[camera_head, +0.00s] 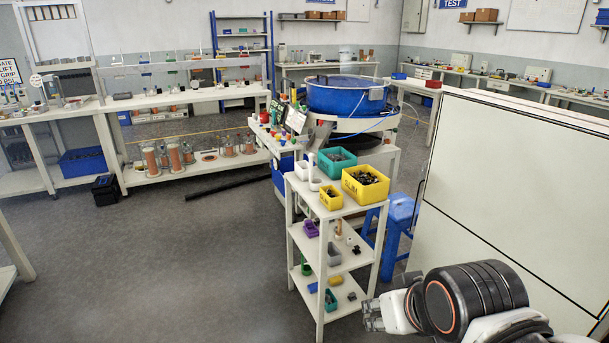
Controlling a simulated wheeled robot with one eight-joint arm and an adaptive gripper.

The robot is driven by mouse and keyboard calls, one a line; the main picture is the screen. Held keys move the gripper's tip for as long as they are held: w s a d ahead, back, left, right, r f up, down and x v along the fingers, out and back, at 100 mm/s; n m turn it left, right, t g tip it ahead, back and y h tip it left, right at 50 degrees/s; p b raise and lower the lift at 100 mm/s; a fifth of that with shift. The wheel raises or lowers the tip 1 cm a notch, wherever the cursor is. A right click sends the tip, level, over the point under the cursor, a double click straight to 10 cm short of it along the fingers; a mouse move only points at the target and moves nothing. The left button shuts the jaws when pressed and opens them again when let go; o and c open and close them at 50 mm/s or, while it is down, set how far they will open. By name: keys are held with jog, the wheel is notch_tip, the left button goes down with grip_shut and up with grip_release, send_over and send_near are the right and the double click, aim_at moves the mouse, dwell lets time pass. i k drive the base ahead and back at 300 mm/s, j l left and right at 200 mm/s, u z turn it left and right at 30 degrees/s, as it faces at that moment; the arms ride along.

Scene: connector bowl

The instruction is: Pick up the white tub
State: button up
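On the top of the white shelf rack (308,203) in the middle of the view, a small white tub (301,171) stands at the back left. A second small white container (315,185) stands just in front of it; from here I cannot tell which one the task means. My gripper (371,316) is at the lower right, low beside the rack's right front leg and well below the top shelf. It points left and is small and partly dark in the picture. I cannot tell whether its fingers are open or shut, and no held thing shows.
A green bin (337,163), a large yellow bin (365,184) and a small yellow bin (331,198) share the rack top. A blue stool (402,215) stands right of the rack, before a large pale panel (515,190).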

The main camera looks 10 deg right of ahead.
aim_at(302, 166)
jog(key=i+j+z, duration=0.1)
jog(key=z, duration=0.35)
jog(key=j+z, duration=0.15)
jog(key=z, duration=0.25)
jog(key=i+j+z, duration=0.1)
jog(key=j+z, duration=0.4)
jog(key=j, duration=0.85)
jog(key=k+j+z, duration=0.1)
jog(key=j+z, duration=0.35)
jog(key=j, duration=0.85)
jog(key=k+j, duration=0.1)
jog(key=j, duration=1.25)
jog(key=k+j, duration=0.15)
jog(key=j, duration=0.55)
jog(key=k+j, duration=0.1)
jog(key=j, duration=0.55)
jog(key=j+z, duration=0.05)
